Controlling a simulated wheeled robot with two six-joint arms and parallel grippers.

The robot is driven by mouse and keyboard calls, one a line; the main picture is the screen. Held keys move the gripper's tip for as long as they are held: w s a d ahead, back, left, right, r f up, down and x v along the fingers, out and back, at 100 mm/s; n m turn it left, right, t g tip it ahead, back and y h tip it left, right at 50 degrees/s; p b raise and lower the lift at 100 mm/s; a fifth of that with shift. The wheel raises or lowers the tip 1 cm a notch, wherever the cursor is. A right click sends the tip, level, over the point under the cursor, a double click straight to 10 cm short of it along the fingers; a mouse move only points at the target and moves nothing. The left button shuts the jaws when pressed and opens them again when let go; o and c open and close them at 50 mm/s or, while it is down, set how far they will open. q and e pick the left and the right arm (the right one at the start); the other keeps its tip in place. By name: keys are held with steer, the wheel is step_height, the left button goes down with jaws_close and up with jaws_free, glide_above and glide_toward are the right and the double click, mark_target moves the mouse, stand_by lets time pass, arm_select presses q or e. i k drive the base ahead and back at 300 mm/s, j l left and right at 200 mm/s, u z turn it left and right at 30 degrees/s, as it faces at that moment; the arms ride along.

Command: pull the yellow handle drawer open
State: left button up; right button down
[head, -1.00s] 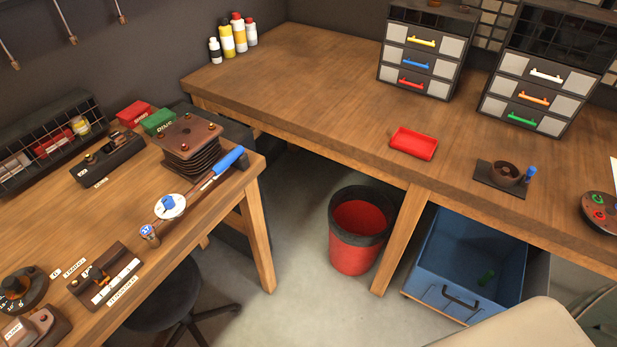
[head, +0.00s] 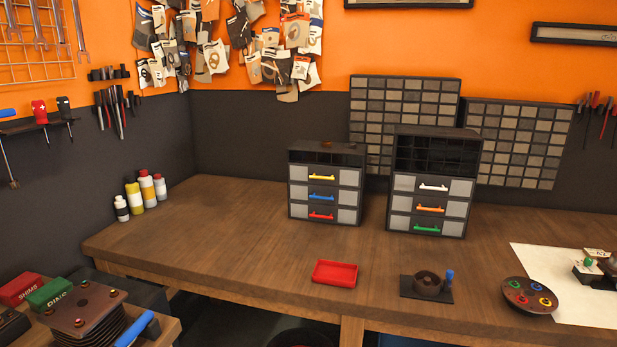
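The yellow handle (head: 321,177) is on the top drawer of the left small cabinet (head: 349,193), which stands on the wooden bench. Below it in the same cabinet are a drawer with a blue handle (head: 321,196) and one with a red handle (head: 321,215). The yellow handle drawer looks shut, flush with the drawers below. Neither of my grippers shows in the head view.
A second cabinet (head: 456,190) with white, orange and green handles stands to the right. A red tray (head: 335,273), a dark holder (head: 427,287) and a round dish (head: 529,295) lie near the bench's front. Bottles (head: 147,189) stand at the left.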

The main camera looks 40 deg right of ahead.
mark_target(306, 172)
steer(key=i+l+z, duration=0.1)
steer(key=z, duration=0.35)
steer(key=i+l+z, duration=0.15)
steer(key=z, duration=0.25)
steer(key=i+l+z, duration=0.2)
steer(key=z, duration=0.25)
